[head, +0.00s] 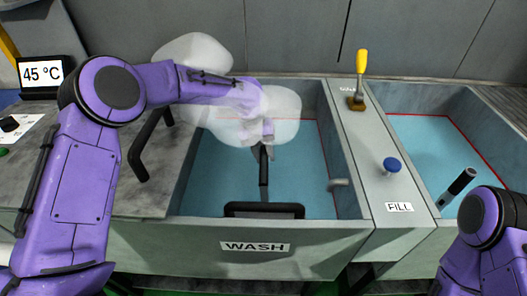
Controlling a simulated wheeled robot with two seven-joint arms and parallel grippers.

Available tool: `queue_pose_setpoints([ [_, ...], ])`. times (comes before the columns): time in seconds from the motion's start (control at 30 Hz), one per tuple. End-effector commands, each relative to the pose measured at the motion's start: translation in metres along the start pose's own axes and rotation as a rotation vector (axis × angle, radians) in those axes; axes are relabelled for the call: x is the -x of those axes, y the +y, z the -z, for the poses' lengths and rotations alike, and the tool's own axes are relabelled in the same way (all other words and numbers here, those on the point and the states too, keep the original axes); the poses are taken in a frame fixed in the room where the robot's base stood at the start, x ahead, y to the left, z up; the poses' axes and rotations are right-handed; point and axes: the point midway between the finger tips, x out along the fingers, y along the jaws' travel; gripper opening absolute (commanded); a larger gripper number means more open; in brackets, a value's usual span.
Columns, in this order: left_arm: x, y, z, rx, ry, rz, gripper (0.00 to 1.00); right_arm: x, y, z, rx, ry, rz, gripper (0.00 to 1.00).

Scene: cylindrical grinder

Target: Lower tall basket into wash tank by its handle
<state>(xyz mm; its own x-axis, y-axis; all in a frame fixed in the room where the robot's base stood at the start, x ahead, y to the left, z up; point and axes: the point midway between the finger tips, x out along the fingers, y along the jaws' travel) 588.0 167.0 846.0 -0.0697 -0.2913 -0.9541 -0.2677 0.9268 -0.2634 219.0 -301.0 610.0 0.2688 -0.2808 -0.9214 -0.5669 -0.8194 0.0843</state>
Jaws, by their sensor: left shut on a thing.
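The tank marked WASH (290,234) holds blue liquid, with a red line along its inner walls. My left gripper (265,138) is over the tank and shut on the top of an upright dark handle (263,172). Below the handle, a dark rim (234,210), apparently the basket's, shows near the tank's front wall. The basket's body cannot be made out, nor how deep it sits. Pale, see-through cloud shapes partly veil my left wrist and gripper. Only part of my right arm shows at the lower right; its gripper is out of view.
A ledge right of the tank bears a yellow-handled lever (360,75) and a blue knob (392,165) by a FILL label (399,207). A second tank (418,150) lies further right. A black bent bar (145,145) stands at left. A display (42,75) reads 45 °C.

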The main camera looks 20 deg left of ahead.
Motion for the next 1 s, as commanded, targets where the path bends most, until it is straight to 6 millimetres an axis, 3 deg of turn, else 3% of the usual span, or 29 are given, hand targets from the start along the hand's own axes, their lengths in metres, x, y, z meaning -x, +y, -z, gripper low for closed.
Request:
queue_pose_setpoints([
  [0.43, 0.000, -0.001, -0.001, 0.000, -0.003, 0.002, 0.00, 0.000, 0.000, 0.000, 0.000, 0.000, 0.000, 0.43],
  [0.47, 0.001, -0.001, -0.001, 0.000, -0.003, 0.002, 0.37, 0.000, 0.000, 0.000, 0.000, 0.000, 0.000, 0.43],
  [0.53, 0.001, -0.001, -0.001, 0.000, -0.003, 0.002, 0.60, 0.000, 0.000, 0.000, 0.000, 0.000, 0.000, 0.43],
  [0.83, -0.001, 0.001, 0.000, 0.001, 0.001, -0.001, 0.60, -0.001, 0.000, 0.000, 0.000, 0.000, 0.000, 0.43],
  [1.0, 0.026, 0.001, -0.001, 0.001, -0.005, 0.003, 0.60, -0.003, 0.000, -0.001, 0.000, 0.000, 0.000, 0.43],
])
